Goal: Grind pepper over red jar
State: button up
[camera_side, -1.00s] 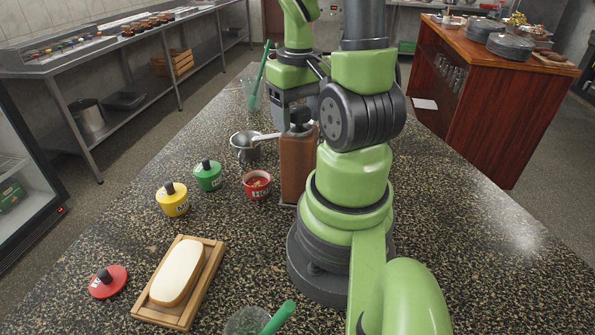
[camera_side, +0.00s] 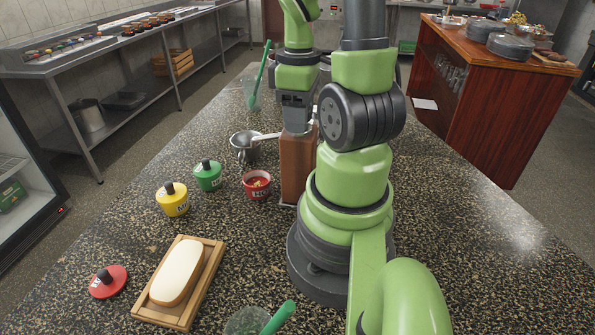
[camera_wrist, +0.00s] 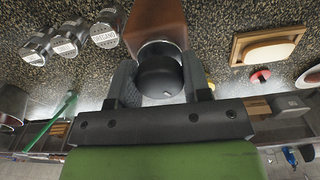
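The pepper mill (camera_side: 297,168), a tall brown wooden block with a black knob, stands upright on the speckled counter. My gripper (camera_side: 297,125) points down at its top. In the wrist view the black knob (camera_wrist: 160,78) sits between the two fingers of my gripper (camera_wrist: 160,82), one on each side; whether they press on it is unclear. The side view hides the knob behind my gripper. The red jar (camera_side: 257,184) stands open just left of the mill, with reddish contents. A red lid (camera_side: 108,281) with a black knob lies at the front left.
Green jar (camera_side: 208,176) and yellow jar (camera_side: 172,199) stand lidded left of the red jar. A metal pot (camera_side: 243,150) is behind it. A wooden board (camera_side: 206,287) with a pale loaf-shaped piece lies in front. Labelled shakers (camera_wrist: 65,42) show in the wrist view.

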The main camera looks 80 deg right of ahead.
jog(key=m, duration=0.5)
jog(key=shift+m, duration=0.3)
jog(key=m, duration=0.5)
jog(key=shift+m, duration=0.4)
jog(key=o, duration=0.6)
jog(key=shift+r, duration=3.5)
